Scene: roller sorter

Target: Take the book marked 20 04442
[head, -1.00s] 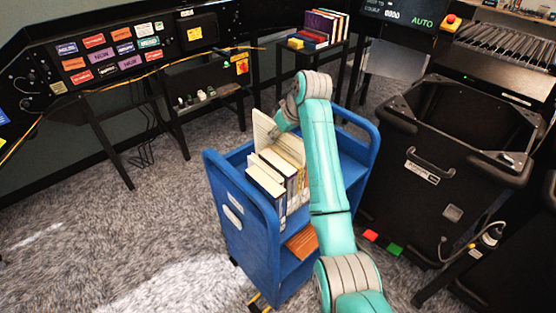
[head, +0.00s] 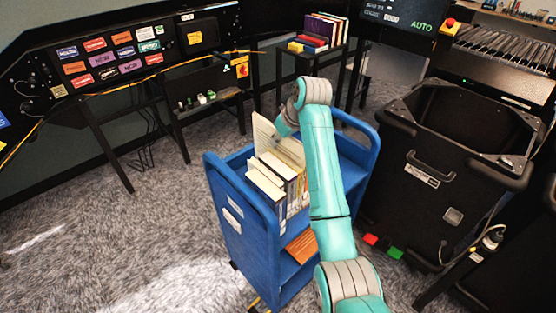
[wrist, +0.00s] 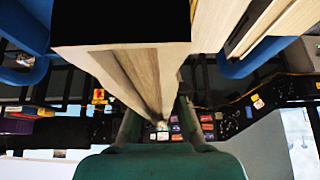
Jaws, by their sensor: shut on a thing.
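In the wrist view my gripper (wrist: 160,122) is shut on a book (wrist: 120,72), whose pale page edges face the camera. Its label cannot be read, so I cannot tell whether it is marked 20 04442. In the head view a pale book (head: 264,134) stands taller than its neighbours on the blue cart (head: 246,225), beside my gripper, whose fingertips are hidden behind my arm and the books. Several other books (head: 265,180) stand in a row in front of it, with spine marks too small to read.
An orange book (head: 301,246) lies on the cart's lower shelf. A black bin (head: 425,190) stands right of the cart. A small stand with stacked books (head: 312,40) is behind it. Open carpet (head: 120,235) lies to the left.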

